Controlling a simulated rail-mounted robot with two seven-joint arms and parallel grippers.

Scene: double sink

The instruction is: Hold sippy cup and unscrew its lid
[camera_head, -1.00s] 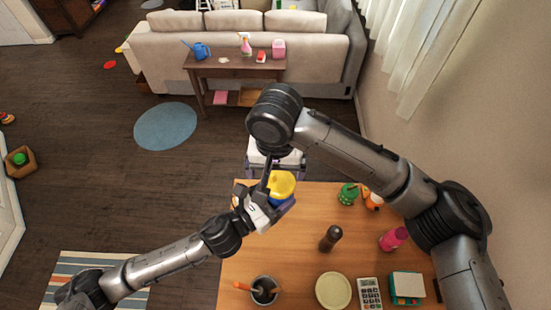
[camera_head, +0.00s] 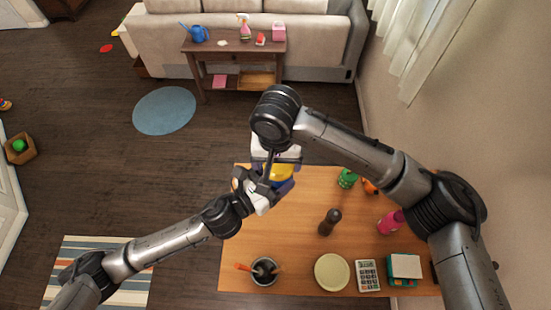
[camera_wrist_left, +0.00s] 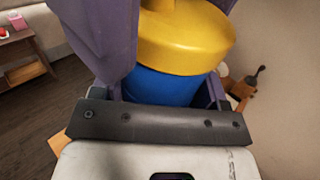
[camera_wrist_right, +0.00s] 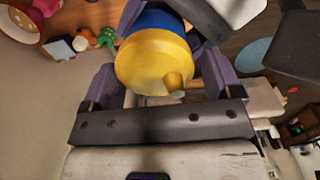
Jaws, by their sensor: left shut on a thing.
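The sippy cup has a blue body (camera_wrist_left: 160,87) and a yellow lid (camera_head: 279,171). It is held above the far left corner of the wooden table. My left gripper (camera_head: 268,184) is shut on the blue body, with its fingers on either side in the left wrist view. My right gripper (camera_head: 278,162) is at the lid from the far side. In the right wrist view the lid (camera_wrist_right: 155,62) sits between its spread fingers, with a visible gap at the right finger. Its fingertips are partly hidden in the head view.
A sofa (camera_head: 250,60) stands farther back.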

